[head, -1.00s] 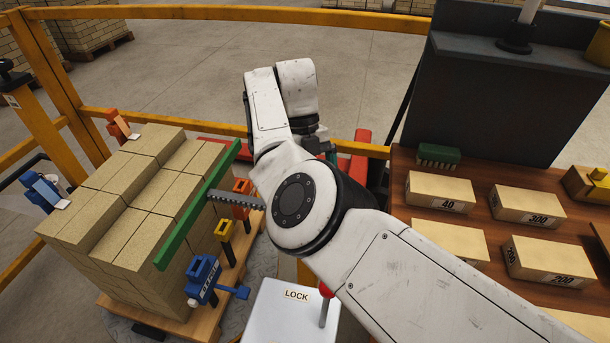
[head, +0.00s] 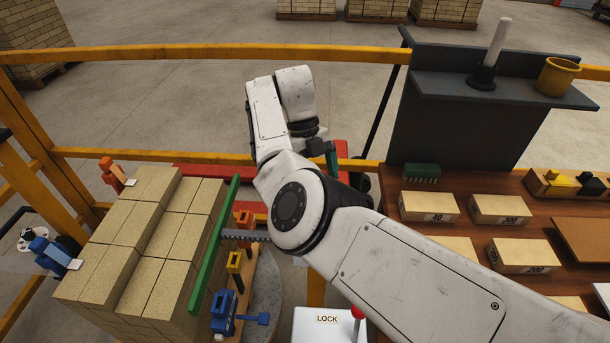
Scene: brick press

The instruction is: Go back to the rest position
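My white arm reaches in from the lower right and folds upward at the middle of the head view. My gripper (head: 322,150) is a small dark and teal part that shows only partly beside the folded links. I cannot tell whether its fingers are open or shut, and no held thing shows. It appears to be above the floor, to the left of the brown bench (head: 395,190), apart from the brick stack (head: 140,240) at the left.
A green bar (head: 212,250) stands along the stack's right side, with blue, yellow and orange clamps near it. A LOCK box (head: 322,330) with a red-knobbed lever (head: 357,318) is below my arm. Yellow rails (head: 200,53) cross behind. The bench holds labelled bricks (head: 525,255) and a green brush (head: 421,172).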

